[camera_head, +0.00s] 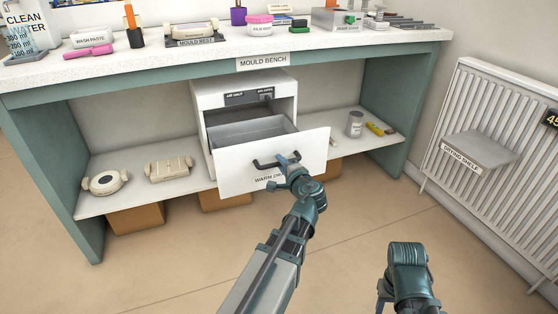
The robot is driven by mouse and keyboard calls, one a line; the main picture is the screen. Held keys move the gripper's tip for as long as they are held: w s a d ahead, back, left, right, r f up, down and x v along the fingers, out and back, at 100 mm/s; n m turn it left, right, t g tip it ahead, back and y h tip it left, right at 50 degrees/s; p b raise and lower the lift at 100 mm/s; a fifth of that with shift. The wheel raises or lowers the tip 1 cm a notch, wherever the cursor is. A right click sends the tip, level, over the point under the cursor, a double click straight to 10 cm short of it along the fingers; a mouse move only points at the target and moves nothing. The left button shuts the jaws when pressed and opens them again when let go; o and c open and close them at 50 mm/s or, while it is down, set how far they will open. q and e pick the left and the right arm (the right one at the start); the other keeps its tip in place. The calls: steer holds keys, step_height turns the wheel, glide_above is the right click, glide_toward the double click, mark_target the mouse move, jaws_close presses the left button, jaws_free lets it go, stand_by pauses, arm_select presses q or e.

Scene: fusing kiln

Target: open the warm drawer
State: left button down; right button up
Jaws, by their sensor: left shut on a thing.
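The warm drawer (236,172) is a white-fronted drawer in a white cabinet (205,95) under the mould bench. It stands pulled out toward me, and its grey inside shows, with nothing visible in it. My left gripper (286,162) is shut on the dark bar handle (262,164) on the drawer front. The gripper and wrist hide part of the handle and of the drawer's label. My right gripper (384,294) is low at the right, away from the drawer, and its jaws are mostly hidden.
The bench top (130,59) carries several items. On the lower shelf (135,197) are two cream moulds (168,168) (105,183), a grey tin (355,123) and a yellow item (374,129). A radiator (510,110) with a drying shelf (480,147) stands right. The floor before the drawer is clear.

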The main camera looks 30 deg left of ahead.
arm_select(q)
steer(key=c, duration=0.8)
jaws_free()
